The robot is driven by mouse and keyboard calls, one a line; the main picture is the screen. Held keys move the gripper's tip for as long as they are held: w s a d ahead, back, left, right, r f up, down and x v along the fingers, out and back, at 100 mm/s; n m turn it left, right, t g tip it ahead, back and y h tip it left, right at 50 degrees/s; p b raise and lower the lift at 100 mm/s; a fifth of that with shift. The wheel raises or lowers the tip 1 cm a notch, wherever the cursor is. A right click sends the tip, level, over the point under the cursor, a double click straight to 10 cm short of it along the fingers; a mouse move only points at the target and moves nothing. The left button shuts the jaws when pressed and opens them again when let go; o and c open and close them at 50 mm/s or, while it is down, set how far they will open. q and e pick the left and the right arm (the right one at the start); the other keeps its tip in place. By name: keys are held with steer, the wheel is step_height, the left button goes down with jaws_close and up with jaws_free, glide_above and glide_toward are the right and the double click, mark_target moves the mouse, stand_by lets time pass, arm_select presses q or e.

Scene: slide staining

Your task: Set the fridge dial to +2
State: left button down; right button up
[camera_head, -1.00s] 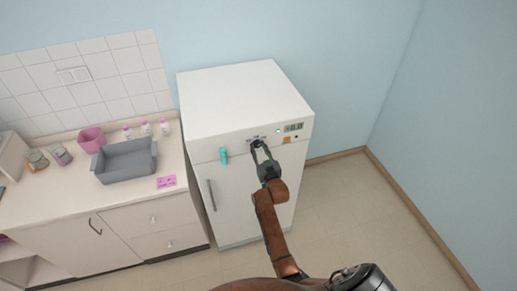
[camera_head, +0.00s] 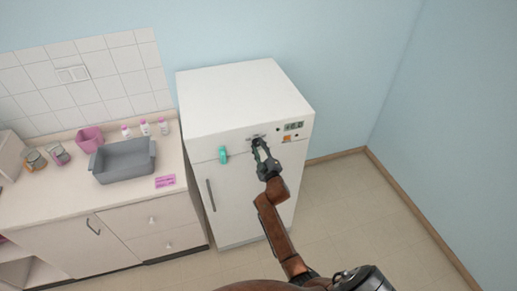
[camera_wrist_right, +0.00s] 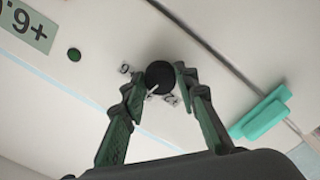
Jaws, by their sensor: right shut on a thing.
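The fridge (camera_head: 245,100) stands against the wall, with its black round dial (camera_head: 257,142) on the upper front panel. In the right wrist view, the dial (camera_wrist_right: 159,75) has a white pointer mark at its lower left edge, between two small printed labels. My right gripper (camera_head: 259,147) is at the dial, its fingers (camera_wrist_right: 160,82) on either side and shut on it. The display (camera_head: 293,126) appears upside down in the wrist view (camera_wrist_right: 27,24); it seems to read +6.0. My left gripper is not in view.
A teal handle-like piece (camera_head: 223,155) sits on the fridge front left of the dial. A counter (camera_head: 125,203) at left holds a grey basin (camera_head: 125,168), a pink container (camera_head: 90,139), bottles and jars. The floor right of the fridge is clear.

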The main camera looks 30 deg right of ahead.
steer(key=n+b, duration=0.1)
steer(key=n, duration=0.2)
steer(key=shift+f+n, duration=0.15)
steer(key=shift+n, duration=0.25)
steer(key=n+b, duration=0.1)
steer(key=n, duration=0.2)
steer(key=shift+n, duration=0.3)
steer(key=n, duration=0.2)
steer(key=shift+n, duration=2.3)
steer(key=o, duration=1.1)
steer(key=shift+r, duration=0.2)
